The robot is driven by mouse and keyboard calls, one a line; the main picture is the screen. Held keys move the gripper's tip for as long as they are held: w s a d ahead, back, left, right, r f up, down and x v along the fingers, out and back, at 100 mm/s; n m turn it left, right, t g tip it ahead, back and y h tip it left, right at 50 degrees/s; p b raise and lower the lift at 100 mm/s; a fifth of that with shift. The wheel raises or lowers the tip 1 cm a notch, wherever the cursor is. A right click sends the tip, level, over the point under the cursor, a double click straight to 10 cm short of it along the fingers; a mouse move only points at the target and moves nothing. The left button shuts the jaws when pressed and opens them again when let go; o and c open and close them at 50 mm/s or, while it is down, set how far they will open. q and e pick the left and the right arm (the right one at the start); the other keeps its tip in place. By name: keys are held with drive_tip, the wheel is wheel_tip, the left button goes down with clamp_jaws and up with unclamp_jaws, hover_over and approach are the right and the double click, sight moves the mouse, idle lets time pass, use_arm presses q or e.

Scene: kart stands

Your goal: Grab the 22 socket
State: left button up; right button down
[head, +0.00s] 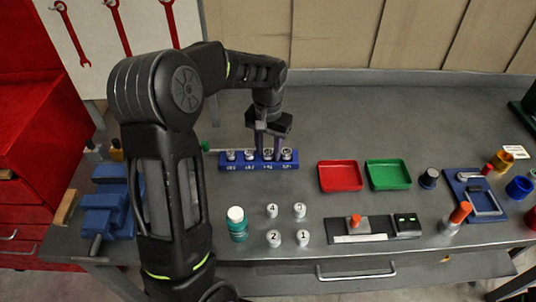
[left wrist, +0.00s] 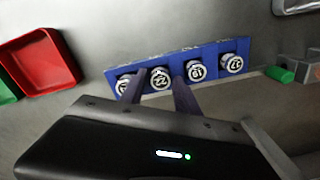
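The blue socket rail (head: 228,167) lies on the grey workbench and holds a row of silver sockets. In the left wrist view, the 22 socket (left wrist: 160,78) sits in the rail (left wrist: 210,55), second from the left, beside the 19 socket (left wrist: 195,71). In the head view, the 22 socket (head: 268,154) is third from the left. My left gripper (head: 267,147) points down over the rail, open, with one finger on each side of the 22 socket; it also shows in the left wrist view (left wrist: 159,95). I cannot tell whether the fingers touch it. My right gripper is not in view.
A red tray (head: 340,176) and a green tray (head: 388,174) lie right of the rail. Several white numbered cylinders (head: 287,225) and a teal bottle (head: 237,224) stand in front. A green-tipped item (left wrist: 280,74) lies beside the rail. The back of the bench is clear.

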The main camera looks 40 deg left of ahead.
use_arm(q)
drive_tip(key=shift+c, duration=0.5)
clamp_jaws()
idle(0.3)
